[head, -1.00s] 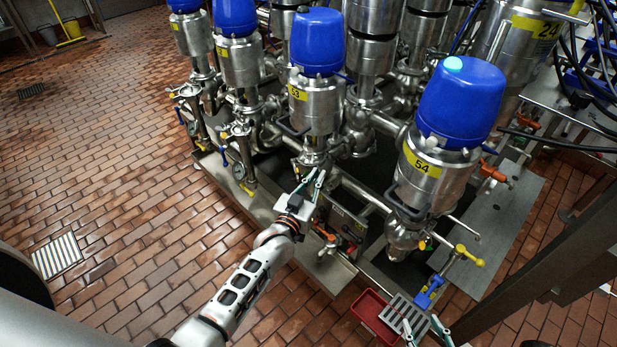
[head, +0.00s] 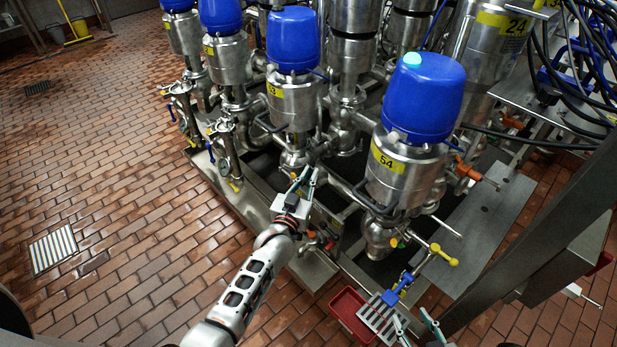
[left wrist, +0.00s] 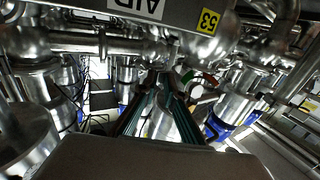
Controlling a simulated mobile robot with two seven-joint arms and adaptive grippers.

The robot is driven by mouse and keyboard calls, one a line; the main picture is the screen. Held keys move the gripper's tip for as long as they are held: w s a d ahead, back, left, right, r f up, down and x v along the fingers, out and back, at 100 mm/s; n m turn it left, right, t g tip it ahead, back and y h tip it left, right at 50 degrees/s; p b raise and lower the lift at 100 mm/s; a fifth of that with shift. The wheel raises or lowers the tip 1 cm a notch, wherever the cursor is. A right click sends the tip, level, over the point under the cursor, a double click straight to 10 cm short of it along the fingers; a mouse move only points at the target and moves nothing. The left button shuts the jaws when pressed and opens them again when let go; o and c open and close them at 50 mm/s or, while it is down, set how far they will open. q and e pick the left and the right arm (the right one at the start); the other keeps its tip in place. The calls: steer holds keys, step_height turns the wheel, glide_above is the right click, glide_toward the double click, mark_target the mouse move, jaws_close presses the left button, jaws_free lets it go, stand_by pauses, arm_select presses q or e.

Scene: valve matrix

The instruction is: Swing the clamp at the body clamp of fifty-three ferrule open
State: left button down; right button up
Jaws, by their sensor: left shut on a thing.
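Valve 53 (head: 292,102) has a blue cap, a steel body and a yellow label. Its body clamp (head: 296,157) sits low on the body, small and partly hidden in the head view. My left gripper (head: 304,178) is at the lower front of valve 53, shut on a small part there that appears to be the clamp. In the left wrist view the fingers of my left gripper (left wrist: 165,88) reach in among steel pipes below the yellow 53 label (left wrist: 209,19); the gripped part is hard to make out. My right gripper (head: 412,318) is open and empty at the lower right.
Valve 54 (head: 409,165) stands close to the right of my left gripper. A yellow-ended handle (head: 443,254) sticks out below it. The tiled floor (head: 130,210) at left is open.

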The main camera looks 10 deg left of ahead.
arm_select(q)
steer(key=shift+w+a+r+y, duration=0.25)
steer(key=shift+w+r+y, duration=0.1)
steer(key=shift+r+y, duration=0.15)
steer(key=c, duration=2.3)
jaws_free()
steer(key=shift+a+n, duration=0.1)
steer(key=shift+n, duration=0.2)
steer(key=shift+d, duration=0.25)
steer(key=shift+s+f, duration=0.3)
steer(key=shift+s, duration=0.15)
steer(key=s, duration=0.3)
steer(key=s+a, duration=0.1)
steer(key=s, duration=0.7)
steer(key=shift+s+a+f, duration=0.2)
steer(key=shift+s+a, duration=0.05)
steer(key=shift+a, duration=0.1)
